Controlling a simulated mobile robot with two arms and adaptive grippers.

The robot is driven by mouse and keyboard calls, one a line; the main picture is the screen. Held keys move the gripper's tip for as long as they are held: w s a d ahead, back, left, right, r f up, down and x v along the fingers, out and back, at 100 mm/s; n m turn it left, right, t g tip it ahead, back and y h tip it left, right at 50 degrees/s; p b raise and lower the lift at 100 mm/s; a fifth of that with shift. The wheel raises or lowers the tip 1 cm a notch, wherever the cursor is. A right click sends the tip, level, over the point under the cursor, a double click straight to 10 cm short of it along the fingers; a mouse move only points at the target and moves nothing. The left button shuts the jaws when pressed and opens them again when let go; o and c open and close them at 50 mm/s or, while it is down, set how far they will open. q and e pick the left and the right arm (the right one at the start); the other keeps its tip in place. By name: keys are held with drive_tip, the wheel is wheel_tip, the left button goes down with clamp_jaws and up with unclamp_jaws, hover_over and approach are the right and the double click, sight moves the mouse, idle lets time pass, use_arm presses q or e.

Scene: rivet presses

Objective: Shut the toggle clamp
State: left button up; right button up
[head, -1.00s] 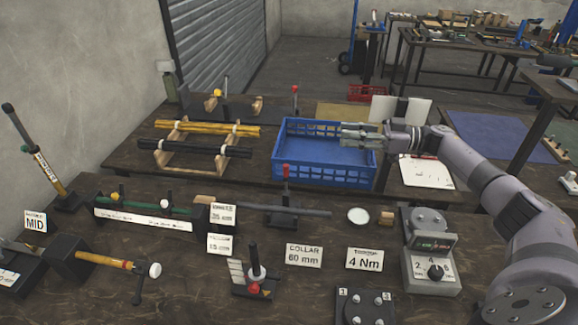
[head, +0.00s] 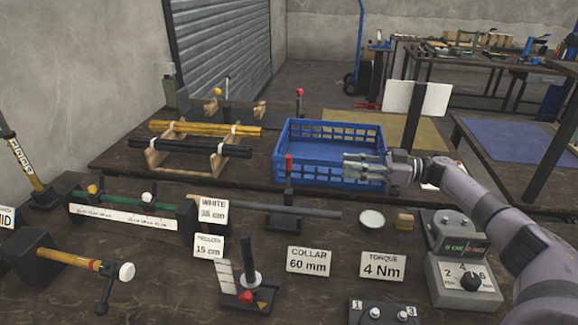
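A toggle clamp with a red-tipped handle (head: 289,165) stands upright on the near bench, in front of the blue crate (head: 315,172). Its dark base is beside a grey rod (head: 310,213). A similar red-tipped upright handle (head: 299,96) stands farther back, behind the crate; I cannot tell from the frames which one the task names. My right gripper (head: 362,168) points left over the crate's front right corner, to the right of the nearer handle and apart from it. It holds nothing visible, and its finger gap is too small to judge. My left gripper is out of view.
Signs and a torque unit (head: 463,265) stand on the near bench. A small post stand (head: 246,285) is at the front. A rack of yellow and black tubes (head: 200,143) is left of the crate. A white round lid (head: 371,219) lies right of the rod.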

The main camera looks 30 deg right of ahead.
sight(289, 156)
drive_tip(key=x, duration=1.6)
drive_tip(key=shift+w+a+b, duration=0.25)
drive_tip(key=shift+a+b, duration=0.05)
drive_tip(key=shift+b, duration=0.05)
drive_tip(key=shift+c, duration=0.6)
clamp_jaws()
